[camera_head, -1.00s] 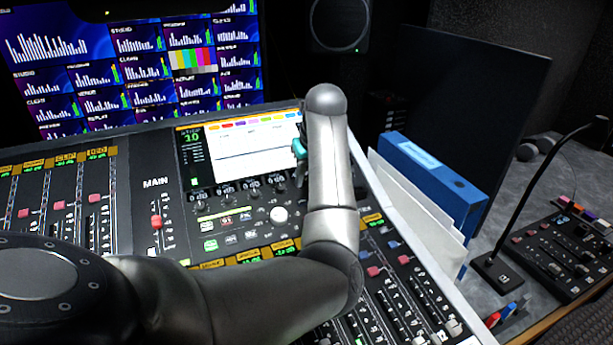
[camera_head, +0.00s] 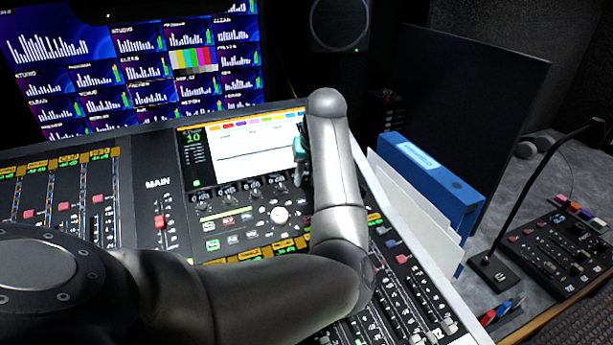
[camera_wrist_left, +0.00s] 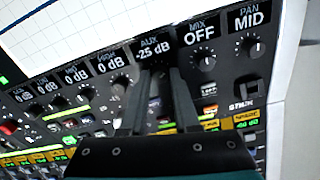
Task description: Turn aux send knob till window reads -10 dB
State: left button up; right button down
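The aux window (camera_wrist_left: 149,47) in the left wrist view reads what looks like -25 dB. The aux knob below it is mostly hidden by the fingers. My left gripper (camera_wrist_left: 160,72) has its two dark fingertips at that knob, one on each side. I cannot tell whether they press on it. In the head view my left gripper (camera_head: 298,178) is at the right side of the console's screen, partly hidden behind my forearm.
Several other knobs line the left. A console screen (camera_head: 245,145) is above. A blue binder (camera_head: 430,180) stands right of the console.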

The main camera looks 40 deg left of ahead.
pick_arm(q)
jog(key=o, duration=0.4)
jog(key=shift+c, duration=0.2)
pick_arm(e)
jog(key=shift+d, duration=0.1)
pick_arm(q)
jog(key=shift+r, duration=0.1)
jog(key=p+v, duration=0.2)
jog(key=v, duration=1.3)
pick_arm(e)
jog(key=shift+s+a+r, duration=1.05)
jog(key=shift+s+r, duration=0.1)
jog(key=shift+s, duration=0.05)
jog(key=shift+w+d, duration=0.2)
jog(key=shift+d, duration=0.15)
